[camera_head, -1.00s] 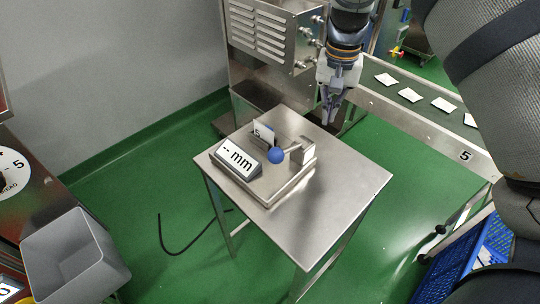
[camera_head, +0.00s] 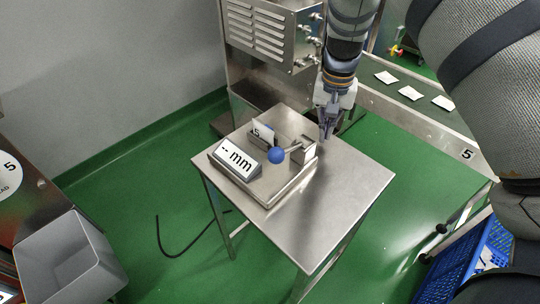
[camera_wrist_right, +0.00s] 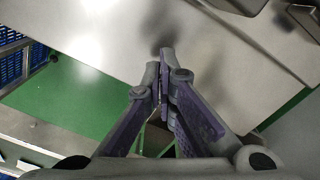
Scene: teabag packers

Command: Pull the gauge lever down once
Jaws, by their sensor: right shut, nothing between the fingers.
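The gauge (camera_head: 270,194) stands on a small steel table. Its grey display (camera_head: 237,158) reads "-- mm". The gauge lever ends in a blue ball (camera_head: 276,155), with its arm running right to an upright metal block (camera_head: 303,152). A small packet marked 5 (camera_head: 262,133) stands upright in the gauge behind the ball. My right gripper (camera_head: 326,136) is shut and empty, pointing down above the table's back right part, right of the gauge and apart from the lever. In the right wrist view its fingers (camera_wrist_right: 163,58) are together over bare steel. My left gripper is not in view.
The steel table (camera_head: 340,190) is clear right of the gauge. A steel machine (camera_head: 265,45) stands behind. A conveyor with white packets (camera_head: 410,93) runs at right. A grey bin (camera_head: 65,262) is at lower left, a blue crate (camera_head: 480,255) at lower right.

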